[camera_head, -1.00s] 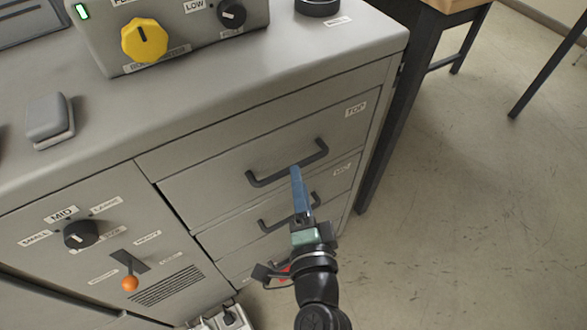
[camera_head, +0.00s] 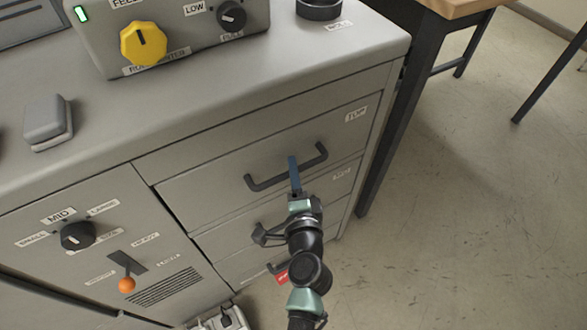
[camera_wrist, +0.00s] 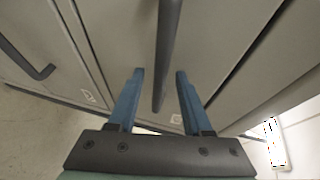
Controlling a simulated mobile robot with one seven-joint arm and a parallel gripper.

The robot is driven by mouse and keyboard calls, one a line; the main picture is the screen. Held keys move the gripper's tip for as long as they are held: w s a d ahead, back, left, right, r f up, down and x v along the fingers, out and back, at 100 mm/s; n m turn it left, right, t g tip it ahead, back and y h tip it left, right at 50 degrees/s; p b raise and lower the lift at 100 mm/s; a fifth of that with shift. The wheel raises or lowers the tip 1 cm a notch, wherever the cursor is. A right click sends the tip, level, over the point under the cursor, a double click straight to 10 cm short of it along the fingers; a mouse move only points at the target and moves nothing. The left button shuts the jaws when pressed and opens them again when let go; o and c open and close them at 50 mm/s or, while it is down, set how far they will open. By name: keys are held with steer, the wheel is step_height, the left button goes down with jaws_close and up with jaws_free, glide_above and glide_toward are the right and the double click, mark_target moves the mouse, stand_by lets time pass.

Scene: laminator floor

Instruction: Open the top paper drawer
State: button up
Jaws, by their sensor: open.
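The top drawer (camera_head: 225,166) is the grey front marked TOP on the cabinet, and it looks shut. Its dark bar handle (camera_head: 262,183) crosses the front at a slant. My gripper (camera_head: 293,160) has blue fingers, and their tips overlap the middle of that handle in the head view. In the wrist view my gripper (camera_wrist: 160,72) is open, with one finger on each side of the dark top handle (camera_wrist: 168,45). The handle shows in the gap, with no clear contact. Depth between fingertips and handle is hard to judge.
A second drawer lies below, its handle (camera_wrist: 28,62) at left in the wrist view. Knobs and an orange-tipped lever (camera_head: 127,284) sit left of the drawers. A wood-topped table (camera_head: 455,8) with dark legs stands right. Floor (camera_head: 470,220) right of the cabinet is clear.

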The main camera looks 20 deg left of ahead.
steer(key=shift+w+a+f, duration=0.1)
steer(key=shift+w+a, duration=0.2)
steer(key=shift+w, duration=0.3)
steer(key=shift+c, duration=0.3)
jaws_close()
stand_by(0.9)
